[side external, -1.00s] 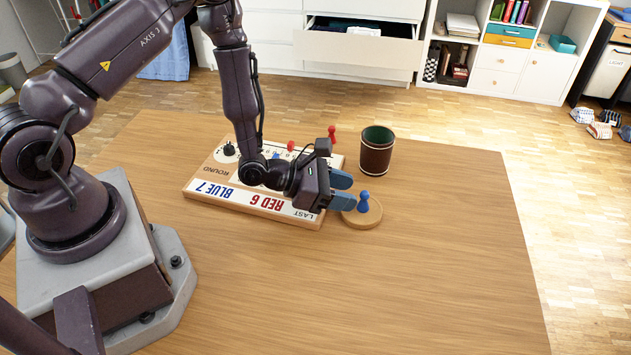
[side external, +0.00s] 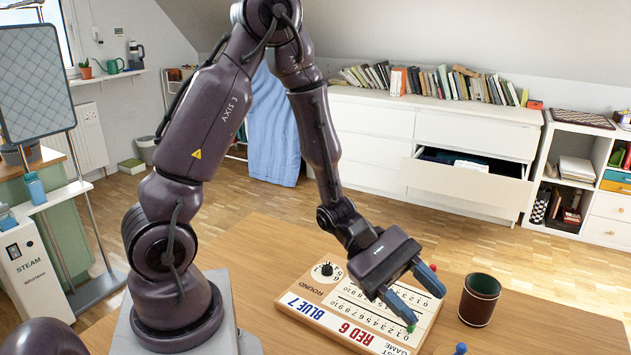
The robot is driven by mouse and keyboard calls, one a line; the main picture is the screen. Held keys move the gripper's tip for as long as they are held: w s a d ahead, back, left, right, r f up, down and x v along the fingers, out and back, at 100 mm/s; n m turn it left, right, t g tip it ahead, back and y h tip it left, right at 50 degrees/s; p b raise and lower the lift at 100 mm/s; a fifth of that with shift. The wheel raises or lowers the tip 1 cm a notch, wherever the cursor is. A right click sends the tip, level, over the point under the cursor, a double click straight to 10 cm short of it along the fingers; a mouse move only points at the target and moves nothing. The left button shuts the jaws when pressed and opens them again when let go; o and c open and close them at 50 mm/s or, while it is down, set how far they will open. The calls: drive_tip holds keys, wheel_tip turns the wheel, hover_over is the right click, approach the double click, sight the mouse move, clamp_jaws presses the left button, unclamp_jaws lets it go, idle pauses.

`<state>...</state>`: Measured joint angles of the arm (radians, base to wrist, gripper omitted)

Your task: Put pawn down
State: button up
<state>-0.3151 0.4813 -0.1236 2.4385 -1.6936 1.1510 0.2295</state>
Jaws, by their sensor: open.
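A blue pawn (side external: 461,349) shows only its round head at the bottom edge of the side view; its base and what it stands on are cut off. My gripper (side external: 425,305) is above the right part of the scoreboard, with its two blue fingers spread and nothing visible between them. It is up and to the left of the pawn, clear of it. A small green tip (side external: 410,328) shows at the end of the nearer finger; I cannot tell whether it touches. A red tip (side external: 433,267) shows behind the farther finger, mostly hidden.
The scoreboard (side external: 335,322) lies on the wooden table (side external: 262,240) under my gripper, with a black knob (side external: 327,269) on it. A dark brown cup (side external: 479,300) with a green inside stands right of my gripper. Bare table lies right of the cup.

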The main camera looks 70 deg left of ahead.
drive_tip(key=s+a+r+m+g+y, duration=0.1)
drive_tip(key=s+r+m+g+y, duration=0.4)
drive_tip(key=s+r+m, duration=0.5)
drive_tip(key=s+a+r+m+t+y, duration=0.2)
drive_tip(key=a+r+m+t+y, duration=0.2)
drive_tip(key=a+m+y, duration=0.3)
drive_tip(key=shift+a+r+m+t+y, duration=0.3)
drive_tip(key=shift+a+r+t+y, duration=0.15)
drive_tip(key=shift+a, duration=0.45)
